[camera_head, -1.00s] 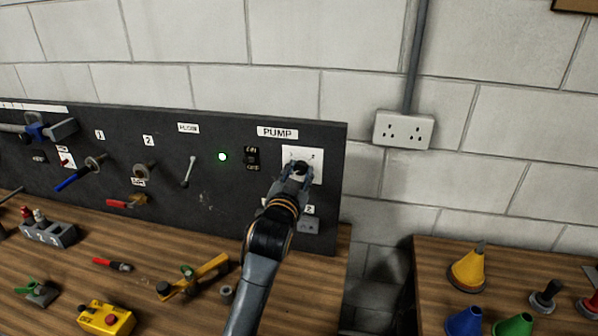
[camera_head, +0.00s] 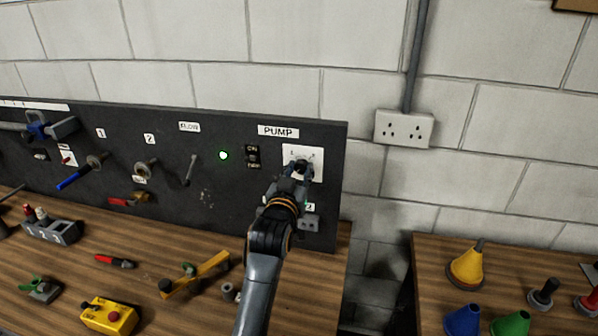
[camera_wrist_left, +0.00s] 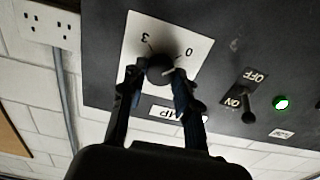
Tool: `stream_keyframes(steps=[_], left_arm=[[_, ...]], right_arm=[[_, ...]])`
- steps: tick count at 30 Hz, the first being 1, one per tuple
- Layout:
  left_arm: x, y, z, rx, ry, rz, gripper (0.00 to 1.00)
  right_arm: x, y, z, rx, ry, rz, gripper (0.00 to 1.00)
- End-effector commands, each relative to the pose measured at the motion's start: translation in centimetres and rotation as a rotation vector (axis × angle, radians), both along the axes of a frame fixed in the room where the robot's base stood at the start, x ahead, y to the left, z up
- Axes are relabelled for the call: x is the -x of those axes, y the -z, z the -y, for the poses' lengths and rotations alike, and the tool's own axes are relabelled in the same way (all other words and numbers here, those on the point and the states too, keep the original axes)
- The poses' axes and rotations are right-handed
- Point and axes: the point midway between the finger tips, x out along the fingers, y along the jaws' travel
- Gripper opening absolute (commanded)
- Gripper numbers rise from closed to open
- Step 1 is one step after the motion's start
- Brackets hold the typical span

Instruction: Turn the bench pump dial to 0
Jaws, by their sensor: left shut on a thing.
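The pump dial is a dark round knob (camera_wrist_left: 159,69) on a white plate (camera_head: 314,159) under the PUMP label (camera_head: 278,131), at the right end of the black panel. In the left wrist view, the numbers 3 and 0 show on the plate (camera_wrist_left: 190,40). My left gripper (camera_head: 300,172) is at the dial. In the left wrist view its two fingers (camera_wrist_left: 157,78) are shut on the knob, one on each side. A small pale mark shows beside the knob near the right finger; where the dial points is hard to tell. My right gripper is not seen.
A black switch (camera_head: 252,157) and a lit green lamp (camera_head: 224,156) are left of the dial. A grey lever (camera_head: 190,170) is further left. A yellow button box (camera_head: 109,316) and tools lie on the bench below. Coloured cones stand on the right bench.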

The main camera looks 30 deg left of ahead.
Motion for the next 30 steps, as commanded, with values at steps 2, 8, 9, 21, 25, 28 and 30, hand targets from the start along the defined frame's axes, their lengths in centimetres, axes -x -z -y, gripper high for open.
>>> stream_keyframes(steps=[2, 8, 9, 21, 25, 28, 30], left_arm=[[0.0, 0.2, 0.0, 0.003, 0.001, -0.003, 0.00], [0.0, 0.1, 0.0, 0.002, 0.001, -0.003, 0.54], [0.0, 0.1, 0.0, 0.002, 0.001, -0.003, 0.54], [1.6, 0.1, 0.5, 0.000, 0.001, -0.002, 0.54], [3.9, 0.2, 1.0, 0.001, 0.001, -0.003, 0.54], [5.4, 0.2, 1.4, 0.001, 0.000, -0.003, 0.54], [6.2, 0.2, 1.7, 0.001, 0.001, -0.003, 0.54]], right_arm=[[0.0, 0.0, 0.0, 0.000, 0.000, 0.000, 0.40], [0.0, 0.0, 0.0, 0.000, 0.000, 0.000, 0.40], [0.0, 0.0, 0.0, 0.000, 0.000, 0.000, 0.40], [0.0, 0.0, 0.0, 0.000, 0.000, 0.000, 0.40], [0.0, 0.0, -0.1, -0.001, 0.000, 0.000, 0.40], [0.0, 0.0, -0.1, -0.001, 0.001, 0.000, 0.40], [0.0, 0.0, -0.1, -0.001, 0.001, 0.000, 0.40]])
